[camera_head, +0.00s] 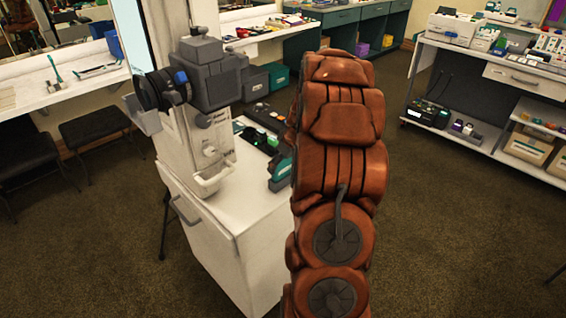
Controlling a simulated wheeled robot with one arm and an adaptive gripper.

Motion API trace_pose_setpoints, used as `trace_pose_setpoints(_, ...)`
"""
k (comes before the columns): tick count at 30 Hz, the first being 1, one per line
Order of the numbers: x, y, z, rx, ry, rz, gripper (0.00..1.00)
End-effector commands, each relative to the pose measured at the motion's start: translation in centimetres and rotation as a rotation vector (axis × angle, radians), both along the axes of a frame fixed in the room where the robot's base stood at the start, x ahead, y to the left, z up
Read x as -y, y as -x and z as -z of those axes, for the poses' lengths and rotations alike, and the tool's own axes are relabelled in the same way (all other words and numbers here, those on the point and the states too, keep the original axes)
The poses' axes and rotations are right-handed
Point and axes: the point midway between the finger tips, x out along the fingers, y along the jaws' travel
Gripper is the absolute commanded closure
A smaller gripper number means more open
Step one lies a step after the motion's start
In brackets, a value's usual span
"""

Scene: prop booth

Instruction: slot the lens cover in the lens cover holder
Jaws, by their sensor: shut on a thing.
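My reddish-brown arm fills the middle of the view, and its end is turned away from the camera. My gripper is hidden behind the arm, so neither its fingers nor anything in them shows. I cannot make out a separate lens cover. A grey camera (210,75) with a dark round lens (158,91) sits at the white post beside the cabinet. A light grey bracket (144,116) shows below the lens, and a small white open tray (212,179) is lower on the post. I cannot tell whether either is the lens cover holder.
A white cabinet (211,232) stands left of my arm, with a teal-and-grey object (280,172) and dark items on top. Stools (102,130) are at left, a shelf unit (487,88) at right. Carpet (460,240) at right is clear.

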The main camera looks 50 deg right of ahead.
Motion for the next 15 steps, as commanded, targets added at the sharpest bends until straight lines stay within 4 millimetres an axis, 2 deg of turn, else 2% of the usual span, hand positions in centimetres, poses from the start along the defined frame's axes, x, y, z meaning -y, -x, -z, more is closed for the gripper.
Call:
trace_pose_setpoints(14, 0.01, -0.01, 0.34, 0.0, 0.0, 0.0, 0.44)
trace_pose_setpoints(15, 0.01, -0.01, 0.34, 0.0, 0.0, 0.0, 0.07)
